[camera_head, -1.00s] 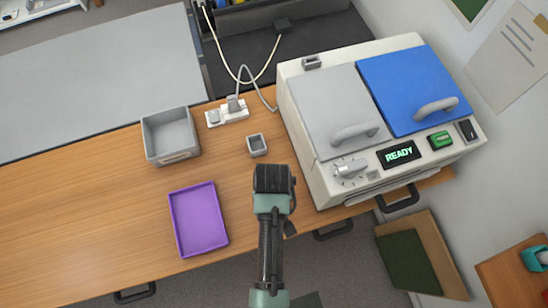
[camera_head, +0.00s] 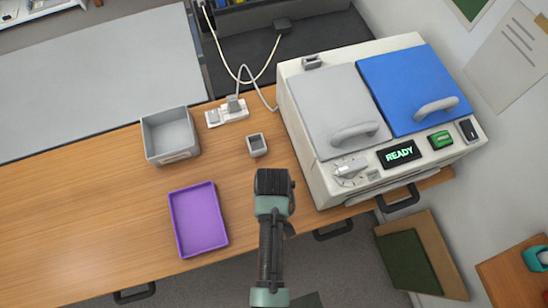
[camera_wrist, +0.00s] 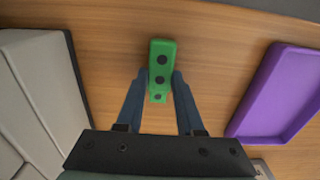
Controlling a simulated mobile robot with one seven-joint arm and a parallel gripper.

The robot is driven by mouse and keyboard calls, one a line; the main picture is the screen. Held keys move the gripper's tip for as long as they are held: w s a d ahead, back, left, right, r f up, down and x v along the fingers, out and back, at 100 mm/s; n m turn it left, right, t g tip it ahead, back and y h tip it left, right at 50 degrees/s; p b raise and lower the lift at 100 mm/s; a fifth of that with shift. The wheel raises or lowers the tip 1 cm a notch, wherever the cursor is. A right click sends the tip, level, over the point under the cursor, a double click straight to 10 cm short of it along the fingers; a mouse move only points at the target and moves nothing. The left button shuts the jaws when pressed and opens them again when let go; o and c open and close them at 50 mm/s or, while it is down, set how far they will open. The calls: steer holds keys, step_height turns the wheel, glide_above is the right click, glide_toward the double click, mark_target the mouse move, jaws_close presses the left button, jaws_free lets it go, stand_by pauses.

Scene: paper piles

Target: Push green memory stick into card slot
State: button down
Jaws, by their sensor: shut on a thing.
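A green memory stick (camera_wrist: 162,62) with dark round spots is between the two blue-grey fingers of my gripper (camera_wrist: 160,84) in the wrist view. The fingers are shut on its sides, and it sticks out past their tips over the wooden table. In the head view my gripper (camera_head: 273,180) is at the table's front part, left of the white machine (camera_head: 322,185); the stick is hidden there. A small grey fitting (camera_head: 373,175) sits on the machine's front beside the knob and the READY display (camera_head: 399,153). I cannot tell whether it is the card slot.
A purple tray (camera_head: 227,240) lies left of my gripper, and a grey bin (camera_head: 146,138) stands behind it. A small grey holder (camera_head: 257,145) stands beyond my gripper. A power strip (camera_head: 228,113) with cables lies at the table's back. The table's left part is clear.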

step_height(320, 180, up, 10)
steer(key=shift+p, duration=0.35)
stand_by(0.4)
